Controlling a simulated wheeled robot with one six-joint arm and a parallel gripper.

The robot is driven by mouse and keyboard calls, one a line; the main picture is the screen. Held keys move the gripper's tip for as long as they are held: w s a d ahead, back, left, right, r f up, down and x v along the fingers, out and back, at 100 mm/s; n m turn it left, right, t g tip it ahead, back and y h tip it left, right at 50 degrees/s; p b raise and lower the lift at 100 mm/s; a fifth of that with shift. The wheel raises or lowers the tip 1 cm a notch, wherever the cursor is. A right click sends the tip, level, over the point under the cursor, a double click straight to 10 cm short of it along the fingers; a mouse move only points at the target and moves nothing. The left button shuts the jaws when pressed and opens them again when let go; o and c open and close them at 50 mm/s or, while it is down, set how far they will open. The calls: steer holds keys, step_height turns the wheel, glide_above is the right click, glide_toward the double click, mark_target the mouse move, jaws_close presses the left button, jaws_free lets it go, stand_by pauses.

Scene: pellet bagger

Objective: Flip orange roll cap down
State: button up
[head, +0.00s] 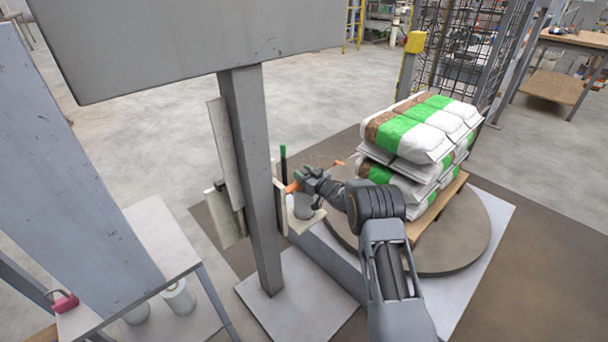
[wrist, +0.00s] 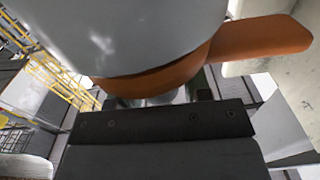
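The orange roll cap (wrist: 155,80) shows in the wrist view as a band at the edge of a large pale grey roll (wrist: 120,35), with an orange tab (wrist: 262,38) sticking out to the right. In the head view the orange part (head: 293,187) is small, just left of my gripper (head: 311,181), with the grey roll (head: 303,207) below. My gripper is close to the cap; whether it touches is unclear. A dark bolted bar (wrist: 160,120) crosses the wrist view just below the band. My fingertips are not clear enough to tell open from shut.
A grey post (head: 253,180) stands left of the roll. Stacked white and green bags (head: 420,135) sit on a pallet on a round turntable (head: 465,240) to the right. A shelf with white rolls (head: 178,297) stands at lower left.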

steer(key=shift+o, duration=1.4)
steer(key=shift+d, duration=0.1)
steer(key=p+v, duration=0.3)
steer(key=v, duration=1)
steer(key=shift+s+d, duration=0.25)
steer(key=shift+s, duration=0.05)
